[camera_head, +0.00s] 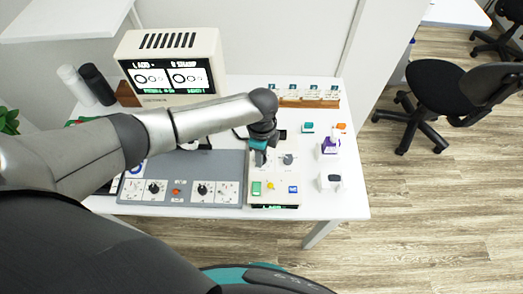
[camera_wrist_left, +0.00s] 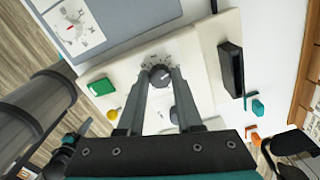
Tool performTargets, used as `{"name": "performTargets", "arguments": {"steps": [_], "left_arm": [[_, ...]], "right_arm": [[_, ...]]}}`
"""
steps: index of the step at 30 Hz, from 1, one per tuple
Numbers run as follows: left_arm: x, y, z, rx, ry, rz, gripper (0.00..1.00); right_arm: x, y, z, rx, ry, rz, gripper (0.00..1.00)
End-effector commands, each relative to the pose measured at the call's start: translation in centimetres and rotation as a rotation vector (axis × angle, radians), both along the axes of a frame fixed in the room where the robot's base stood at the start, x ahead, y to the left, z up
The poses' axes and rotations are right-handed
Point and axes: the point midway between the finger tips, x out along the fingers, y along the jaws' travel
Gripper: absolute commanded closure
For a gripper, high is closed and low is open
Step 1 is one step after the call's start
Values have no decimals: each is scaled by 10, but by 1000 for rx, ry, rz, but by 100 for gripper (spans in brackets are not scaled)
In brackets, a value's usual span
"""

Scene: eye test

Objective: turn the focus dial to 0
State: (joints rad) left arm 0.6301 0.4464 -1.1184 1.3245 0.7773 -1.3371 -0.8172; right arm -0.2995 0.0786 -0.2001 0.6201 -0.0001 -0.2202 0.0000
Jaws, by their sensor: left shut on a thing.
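My left gripper (camera_head: 261,155) reaches down onto the left part of a cream control box (camera_head: 275,201). In the left wrist view, my left gripper (camera_wrist_left: 160,82) is shut on a grey dial (camera_wrist_left: 160,74), one finger on each side. White plate with small marks shows around this dial; I cannot read the numbers or its setting. A second grey dial (camera_head: 288,159) sits to its right in the head view, and partly shows between the fingers in the left wrist view (camera_wrist_left: 175,115). I cannot read which dial is named focus. My right gripper is not in view.
A cream monitor (camera_head: 209,42) with two round displays stands behind. A grey panel (camera_head: 228,170) with dials and a red button adjoins the box. Green (camera_head: 256,188), yellow (camera_head: 270,186) and blue (camera_head: 293,189) controls line its front. Small coloured items stand to the right on the white table (camera_head: 345,205).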

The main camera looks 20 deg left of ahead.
Motion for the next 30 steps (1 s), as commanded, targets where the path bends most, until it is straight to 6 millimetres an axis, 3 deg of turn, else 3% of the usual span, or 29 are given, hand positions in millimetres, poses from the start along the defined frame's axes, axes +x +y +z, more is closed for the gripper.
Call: {"name": "performTargets", "arguments": {"steps": [13, 30], "left_arm": [[1, -1, 1, -1, -1, -259, 100], [0, -1, 0, -2, -1, -307, 100]], "right_arm": [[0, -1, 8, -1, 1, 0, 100], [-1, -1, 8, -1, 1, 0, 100]]}}
